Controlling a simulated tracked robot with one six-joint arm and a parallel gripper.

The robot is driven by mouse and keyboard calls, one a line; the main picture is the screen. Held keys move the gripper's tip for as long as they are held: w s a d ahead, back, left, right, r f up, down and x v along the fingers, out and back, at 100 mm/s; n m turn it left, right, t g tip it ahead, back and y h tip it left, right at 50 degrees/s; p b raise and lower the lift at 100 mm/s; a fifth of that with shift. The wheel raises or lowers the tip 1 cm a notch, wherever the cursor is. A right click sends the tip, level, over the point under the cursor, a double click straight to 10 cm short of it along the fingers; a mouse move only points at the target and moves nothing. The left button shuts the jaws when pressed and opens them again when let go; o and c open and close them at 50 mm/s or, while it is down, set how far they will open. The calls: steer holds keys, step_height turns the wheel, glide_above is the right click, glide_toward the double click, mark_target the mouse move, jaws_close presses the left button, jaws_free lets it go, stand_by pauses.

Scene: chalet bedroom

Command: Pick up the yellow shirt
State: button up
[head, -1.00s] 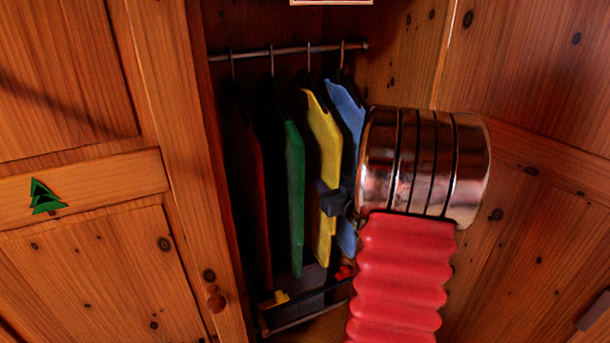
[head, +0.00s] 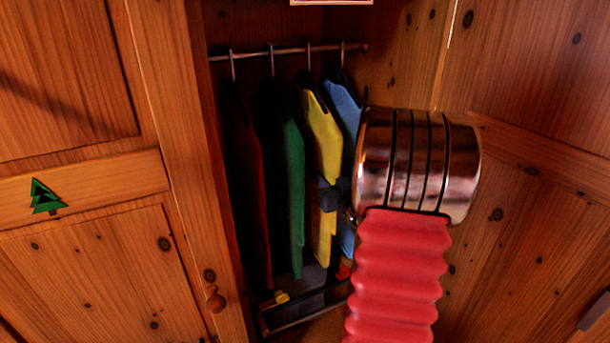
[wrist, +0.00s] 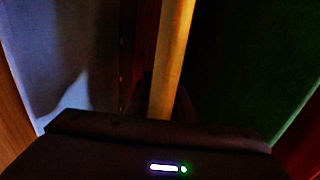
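The yellow shirt (head: 327,143) hangs from the wardrobe rail, between a green shirt and a blue shirt. My dark gripper (head: 328,196) is at its right edge, at about mid-height, and overlaps that edge in the head view. In the wrist view, the shirt's edge (wrist: 174,60) runs as a narrow upright strip down to the middle of my gripper (wrist: 162,112). Dark finger shapes lie on both sides of the strip. It is too dark to tell whether they are closed on the cloth.
The green shirt (head: 294,190) hangs left of the yellow one and the blue shirt (head: 345,105) right of it. A dark red shirt (head: 252,195) is farther left. The rail (head: 290,50) runs above. Wooden wardrobe walls and the left door (head: 90,240) border the opening.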

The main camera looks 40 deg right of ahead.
jaws_close()
steer(key=shift+r, duration=0.15)
stand_by(0.4)
